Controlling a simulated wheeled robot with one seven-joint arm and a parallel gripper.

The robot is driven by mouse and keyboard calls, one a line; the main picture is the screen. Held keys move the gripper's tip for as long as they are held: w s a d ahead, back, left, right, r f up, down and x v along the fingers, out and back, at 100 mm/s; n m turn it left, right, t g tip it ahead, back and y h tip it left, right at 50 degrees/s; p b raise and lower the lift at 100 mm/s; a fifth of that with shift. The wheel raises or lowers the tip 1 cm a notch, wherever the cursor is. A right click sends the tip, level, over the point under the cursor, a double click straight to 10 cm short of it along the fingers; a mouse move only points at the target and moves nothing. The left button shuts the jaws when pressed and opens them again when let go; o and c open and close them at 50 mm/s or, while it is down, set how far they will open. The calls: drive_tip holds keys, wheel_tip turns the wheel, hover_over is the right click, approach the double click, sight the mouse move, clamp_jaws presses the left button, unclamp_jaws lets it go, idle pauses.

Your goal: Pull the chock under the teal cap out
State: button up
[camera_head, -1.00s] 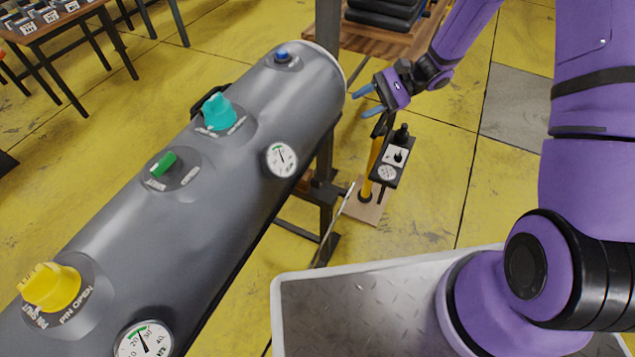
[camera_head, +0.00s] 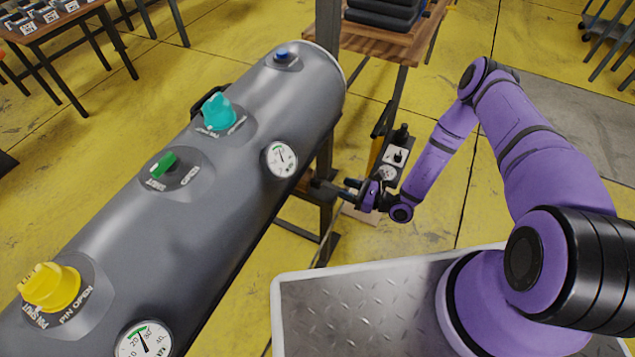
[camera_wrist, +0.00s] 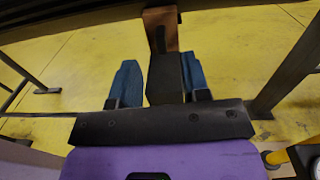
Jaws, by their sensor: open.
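The teal cap (camera_head: 217,112) sits on top of the grey tube, in the middle of its length. A brown block (camera_head: 303,181), which looks like the chock, shows small beneath the tube's right side, beside a dark post. In the wrist view the block (camera_wrist: 160,16) is at the top, with a dark bar (camera_wrist: 165,75) running from it toward me. My gripper (camera_head: 348,190) is low at the tube's right side. In the wrist view my open gripper (camera_wrist: 160,84) has its blue fingers on either side of the bar, the right finger closer to it. Contact cannot be told.
The grey tube (camera_head: 215,190) also carries a green cap (camera_head: 163,165), a yellow cap (camera_head: 50,287), a blue cap (camera_head: 282,54) and gauges. A pump (camera_head: 397,153) stands just behind my gripper. The dark post (camera_head: 326,150) is close to its left.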

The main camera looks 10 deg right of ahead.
sight(320, 184)
drive_tip(key=shift+s+a+f+m+t, duration=0.15)
drive_tip(key=shift+a+f+m+t, duration=0.1)
drive_tip(key=shift+f, duration=0.2)
drive_tip(key=shift+s+a+f+m+t, duration=0.15)
drive_tip(key=shift+f+m, duration=0.1)
drive_tip(key=shift+f, duration=0.2)
drive_tip(key=x, duration=1)
drive_tip(key=shift+w+f, duration=0.15)
drive_tip(key=shift+w, duration=0.05)
drive_tip(key=shift+c, duration=0.2)
clamp_jaws()
